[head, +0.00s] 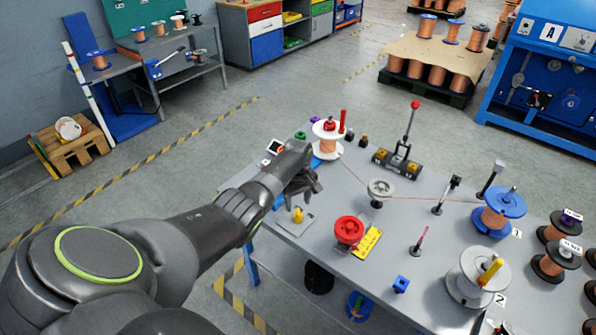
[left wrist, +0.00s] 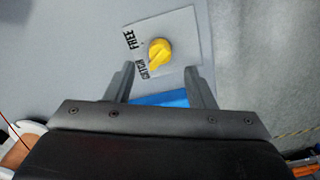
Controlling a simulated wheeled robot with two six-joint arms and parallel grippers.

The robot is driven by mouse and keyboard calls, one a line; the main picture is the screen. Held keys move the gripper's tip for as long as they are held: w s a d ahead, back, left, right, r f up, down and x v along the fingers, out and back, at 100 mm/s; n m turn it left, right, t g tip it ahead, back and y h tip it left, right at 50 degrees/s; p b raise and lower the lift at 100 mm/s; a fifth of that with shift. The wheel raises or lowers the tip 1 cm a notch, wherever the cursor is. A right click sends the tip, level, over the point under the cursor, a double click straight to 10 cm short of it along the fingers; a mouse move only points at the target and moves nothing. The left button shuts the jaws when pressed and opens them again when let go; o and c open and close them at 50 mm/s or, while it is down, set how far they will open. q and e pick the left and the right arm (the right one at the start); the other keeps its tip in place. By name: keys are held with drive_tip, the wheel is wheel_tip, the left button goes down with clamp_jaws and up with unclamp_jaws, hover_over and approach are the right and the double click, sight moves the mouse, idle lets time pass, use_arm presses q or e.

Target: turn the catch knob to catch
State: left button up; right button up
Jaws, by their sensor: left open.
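The yellow catch knob (head: 297,215) sits on a light square plate (head: 287,227) near the left front edge of the grey table. In the left wrist view the knob (left wrist: 160,54) stands on its plate (left wrist: 181,24), with the black words FREE and CATCH printed beside it. Its narrow end appears to point toward the CATCH side, but I cannot tell exactly. My left gripper (head: 314,188) is open and empty, above the table near the knob. In the left wrist view the knob lies just beyond the fingertips, centred between them (left wrist: 158,68). My right gripper does not show.
The table (head: 330,255) also holds a white-flanged copper spool (head: 327,138), a red handwheel (head: 349,231), a grey pulley (head: 380,188) and a blue spool (head: 497,210). Free table surface surrounds the knob plate.

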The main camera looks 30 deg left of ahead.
sight(298, 212)
use_arm(q)
wheel_tip(298, 212, up, 12)
idle(0.4)
idle(0.4)
